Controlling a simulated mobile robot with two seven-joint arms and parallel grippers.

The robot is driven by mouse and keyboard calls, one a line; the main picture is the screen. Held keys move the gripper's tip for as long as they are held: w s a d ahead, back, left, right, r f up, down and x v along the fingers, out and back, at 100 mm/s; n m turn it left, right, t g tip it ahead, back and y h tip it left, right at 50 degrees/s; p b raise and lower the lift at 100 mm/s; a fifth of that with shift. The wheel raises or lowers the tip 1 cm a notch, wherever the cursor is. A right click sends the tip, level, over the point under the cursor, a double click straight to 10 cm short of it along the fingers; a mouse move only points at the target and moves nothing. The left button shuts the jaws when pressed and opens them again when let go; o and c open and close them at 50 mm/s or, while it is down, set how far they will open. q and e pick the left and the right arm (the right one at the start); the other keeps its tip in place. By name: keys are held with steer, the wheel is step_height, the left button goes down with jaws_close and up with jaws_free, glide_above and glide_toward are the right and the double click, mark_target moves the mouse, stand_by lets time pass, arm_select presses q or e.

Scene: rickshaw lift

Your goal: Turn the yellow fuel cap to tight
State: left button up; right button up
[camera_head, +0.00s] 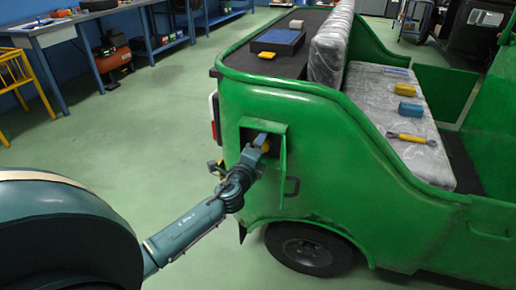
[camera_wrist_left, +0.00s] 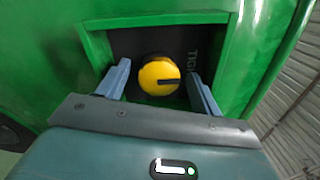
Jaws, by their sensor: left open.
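The yellow fuel cap (camera_wrist_left: 160,76) sits in a dark recess in the green side panel. A dark mark runs from near its middle to its right edge, and part of a word is printed at the right of the recess. My left gripper (camera_wrist_left: 160,92) is open, one finger on each side of the cap, with a visible gap at each side. In the head view my left gripper (camera_head: 262,142) reaches into the recess, and a bit of the yellow cap (camera_head: 266,146) shows beside it. My right gripper is in neither view.
The green rickshaw (camera_head: 335,150) fills the middle and right. Its fuel flap (camera_head: 283,158) stands open beside my wrist. A blue box (camera_head: 277,41) and yellow item (camera_head: 267,55) lie on the rear deck. Open floor (camera_head: 140,130) lies to the left.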

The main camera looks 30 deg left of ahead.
arm_select(q)
steer(key=v, duration=1.3)
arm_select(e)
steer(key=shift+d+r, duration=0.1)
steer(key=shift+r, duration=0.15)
arm_select(q)
steer(key=shift+s, duration=0.1)
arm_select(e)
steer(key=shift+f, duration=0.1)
